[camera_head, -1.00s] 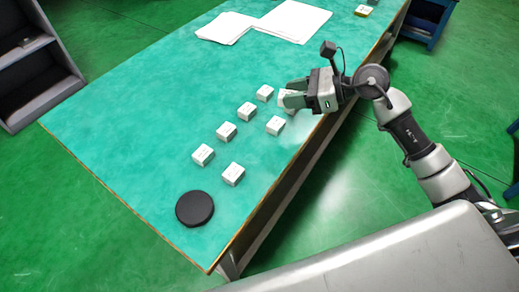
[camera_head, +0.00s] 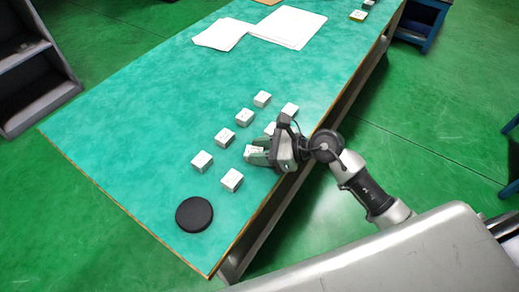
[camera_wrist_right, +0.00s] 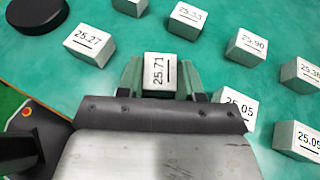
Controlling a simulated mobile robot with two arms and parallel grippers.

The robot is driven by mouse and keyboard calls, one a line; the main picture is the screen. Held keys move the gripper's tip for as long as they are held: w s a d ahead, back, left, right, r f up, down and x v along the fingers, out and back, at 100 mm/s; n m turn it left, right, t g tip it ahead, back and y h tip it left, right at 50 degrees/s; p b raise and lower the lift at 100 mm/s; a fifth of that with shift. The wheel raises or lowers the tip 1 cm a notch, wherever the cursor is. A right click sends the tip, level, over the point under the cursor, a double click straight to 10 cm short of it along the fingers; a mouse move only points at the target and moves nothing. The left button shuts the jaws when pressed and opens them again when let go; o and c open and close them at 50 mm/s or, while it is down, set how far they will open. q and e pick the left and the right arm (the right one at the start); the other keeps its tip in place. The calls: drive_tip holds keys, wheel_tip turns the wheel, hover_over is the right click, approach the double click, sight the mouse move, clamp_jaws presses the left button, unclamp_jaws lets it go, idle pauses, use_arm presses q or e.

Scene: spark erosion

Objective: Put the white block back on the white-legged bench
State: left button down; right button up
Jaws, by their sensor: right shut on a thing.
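The bench (camera_head: 130,130) has a teal top with a wooden edge and a pale leg at its near corner. My right gripper (camera_head: 257,156) is low over the bench top near its right edge. It is shut on a white block (camera_head: 251,151), which reads 25.71 in the right wrist view (camera_wrist_right: 159,70). The held block is in the front row, between a white block (camera_head: 270,128) and another white block (camera_head: 232,180). I cannot tell whether its underside touches the top. My left gripper is not in view.
Other numbered white blocks, such as one (camera_head: 224,136) in the back row, stand close around the gripper. A black disc (camera_head: 194,214) lies near the front corner. White papers (camera_head: 288,27) lie at the far end. The left part of the top is clear.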

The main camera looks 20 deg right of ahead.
drive_tip(key=shift+f, duration=0.15)
drive_tip(key=o, duration=1)
drive_tip(key=shift+r, duration=0.3)
drive_tip(key=shift+s+d, duration=0.2)
drive_tip(key=shift+d, duration=0.15)
drive_tip(key=b+v, duration=0.1)
drive_tip(key=v, duration=1)
drive_tip(key=shift+d, duration=0.1)
